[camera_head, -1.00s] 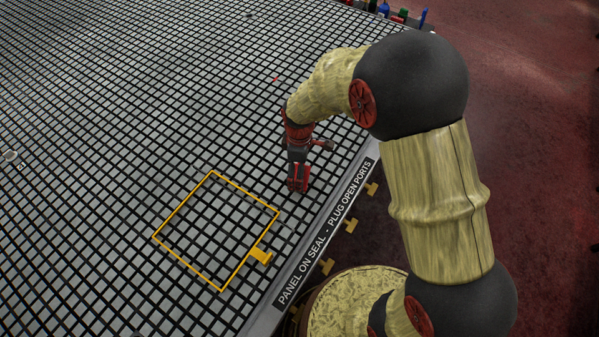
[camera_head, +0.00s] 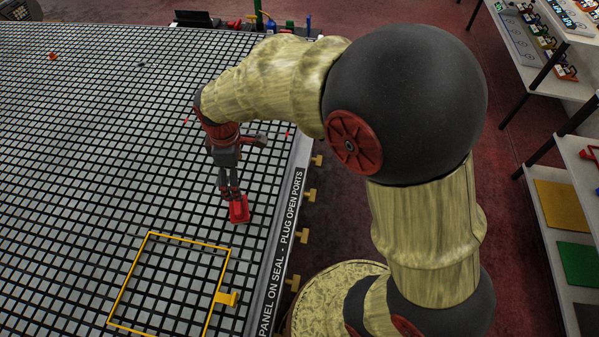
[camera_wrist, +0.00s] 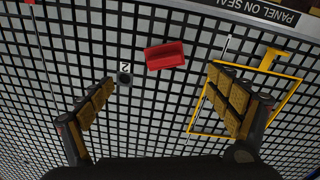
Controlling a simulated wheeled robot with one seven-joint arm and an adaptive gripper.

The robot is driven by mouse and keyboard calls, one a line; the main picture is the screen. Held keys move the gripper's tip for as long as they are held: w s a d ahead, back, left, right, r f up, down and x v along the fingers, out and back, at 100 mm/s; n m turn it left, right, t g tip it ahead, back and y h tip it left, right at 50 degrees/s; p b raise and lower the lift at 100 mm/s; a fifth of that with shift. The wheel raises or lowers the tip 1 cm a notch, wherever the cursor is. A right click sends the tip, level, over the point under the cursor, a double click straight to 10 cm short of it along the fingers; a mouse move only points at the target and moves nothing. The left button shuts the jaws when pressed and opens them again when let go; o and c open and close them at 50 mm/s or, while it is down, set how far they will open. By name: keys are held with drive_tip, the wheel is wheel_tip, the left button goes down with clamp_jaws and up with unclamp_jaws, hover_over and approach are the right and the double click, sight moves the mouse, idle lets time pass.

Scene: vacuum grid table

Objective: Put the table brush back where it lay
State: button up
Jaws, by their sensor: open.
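The red table brush (camera_head: 239,210) lies on the grid table (camera_head: 60,130) near its right edge, just beyond the yellow outline. In the wrist view the brush (camera_wrist: 165,55) shows whole on the grid, ahead of my fingertips and between their lines. My gripper (camera_head: 230,190) is above the table beside the brush in the head view. Its two padded fingers stand wide apart in the wrist view (camera_wrist: 162,77), with nothing between the pads. The brush looks apart from both fingers; the exact height gap cannot be told.
A yellow square outline (camera_head: 150,234) with a tab (camera_head: 227,298) lies on the grid nearby. The lettered table edge (camera_head: 285,240) has yellow brackets. Shelves (camera_head: 560,180) stand at the far right.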

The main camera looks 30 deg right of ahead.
drive_tip(key=s+d+r+m+t, duration=0.2)
drive_tip(key=s+d+r+m, duration=0.4)
drive_tip(key=s+r, duration=0.2)
drive_tip(key=s+d+r+m+t, duration=0.2)
drive_tip(key=s+d+r+m, duration=0.4)
drive_tip(key=s+r, duration=0.3)
drive_tip(key=shift+s+r+m+t, duration=0.15)
drive_tip(key=shift+s+m+t, duration=0.25)
drive_tip(key=shift+s, duration=0.6)
wheel_tip(320, 180, down, 4)
drive_tip(key=b, duration=0.3)
drive_tip(key=shift+r+b, duration=0.2)
drive_tip(key=shift+b, duration=0.1)
